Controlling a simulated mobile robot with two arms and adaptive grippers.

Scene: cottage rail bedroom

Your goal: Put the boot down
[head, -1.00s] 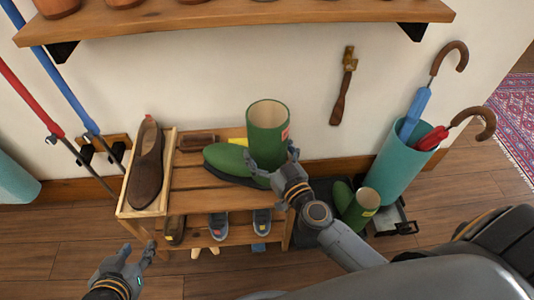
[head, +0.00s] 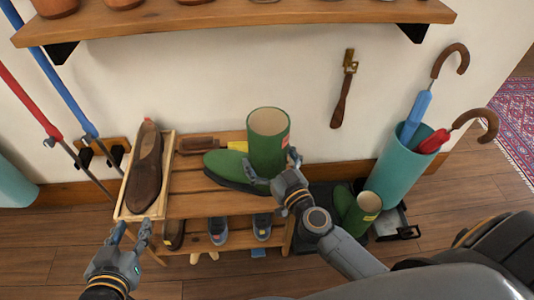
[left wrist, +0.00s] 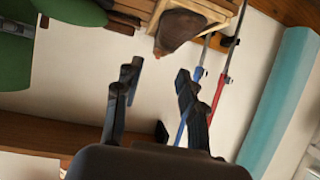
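A green boot (head: 268,140) stands upright on the slatted top of the wooden shoe rack (head: 190,205), toe to the left. My right gripper (head: 270,168) is at the boot's lower shaft, one finger across its front left and one at its right side. Its fingers look spread, though contact with the boot is hard to judge. My left gripper (head: 132,232) is open and empty at the rack's front left corner. Its spread fingers show in the left wrist view (left wrist: 155,85), with green at the upper left.
A brown shoe (head: 145,175) lies in a wooden tray (head: 168,165). Small shoes sit on the lower shelf. Another green boot (head: 362,215) stands right of the rack beside a teal umbrella stand (head: 397,170). Poles lean at left. A wall shelf (head: 230,20) hangs above.

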